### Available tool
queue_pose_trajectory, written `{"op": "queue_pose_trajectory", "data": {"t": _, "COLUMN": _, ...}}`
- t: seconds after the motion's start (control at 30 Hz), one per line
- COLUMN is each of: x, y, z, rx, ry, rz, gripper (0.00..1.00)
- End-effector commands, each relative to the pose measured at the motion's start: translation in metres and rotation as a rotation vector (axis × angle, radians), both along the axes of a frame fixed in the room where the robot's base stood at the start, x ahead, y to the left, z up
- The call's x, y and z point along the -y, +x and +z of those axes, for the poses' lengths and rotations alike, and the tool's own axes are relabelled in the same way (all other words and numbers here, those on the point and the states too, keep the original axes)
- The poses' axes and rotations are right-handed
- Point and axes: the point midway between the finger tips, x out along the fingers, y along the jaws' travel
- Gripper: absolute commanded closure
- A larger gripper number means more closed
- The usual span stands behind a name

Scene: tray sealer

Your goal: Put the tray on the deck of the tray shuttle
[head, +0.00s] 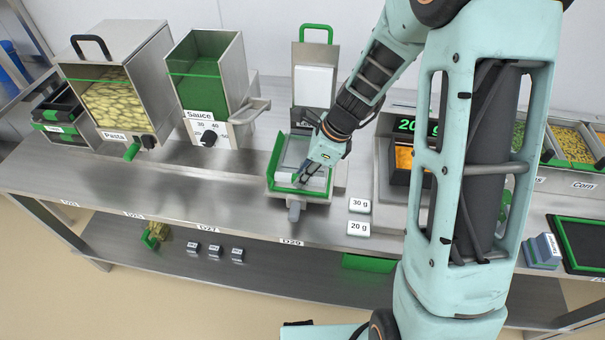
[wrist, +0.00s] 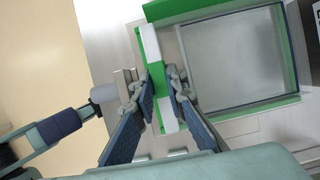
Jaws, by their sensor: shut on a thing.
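The tray (wrist: 235,62) is a shallow, pale grey, see-through box with green edging around it in the wrist view. In the head view the tray (head: 297,153) sits at or over the green-edged tray shuttle (head: 272,166), beside the bench's front edge. I cannot tell whether the tray touches the deck. The tray looks empty.
A grey knob (head: 294,211) sticks out in front of the shuttle. A pasta bin (head: 118,100) and a sauce hopper (head: 208,80) stand to the left. A scale with a green display (head: 415,126) stands to the right.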

Motion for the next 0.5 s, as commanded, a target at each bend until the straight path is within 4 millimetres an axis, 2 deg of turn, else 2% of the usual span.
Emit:
{"op": "queue_pose_trajectory", "data": {"t": 0.17, "x": 0.0000, "y": 0.0001, "z": -0.0002, "rx": 0.000, "ry": 0.000, "rz": 0.000, "gripper": 1.00}}
{"op": "queue_pose_trajectory", "data": {"t": 0.2, "x": 0.0000, "y": 0.0001, "z": -0.0002, "rx": 0.000, "ry": 0.000, "rz": 0.000, "gripper": 0.85}}
{"op": "queue_pose_trajectory", "data": {"t": 0.37, "x": 0.0000, "y": 0.0001, "z": -0.0002, "rx": 0.000, "ry": 0.000, "rz": 0.000, "gripper": 0.68}}
{"op": "queue_pose_trajectory", "data": {"t": 0.5, "x": 0.0001, "y": 0.0004, "z": -0.0001, "rx": 0.001, "ry": 0.000, "rz": 0.000, "gripper": 0.67}}
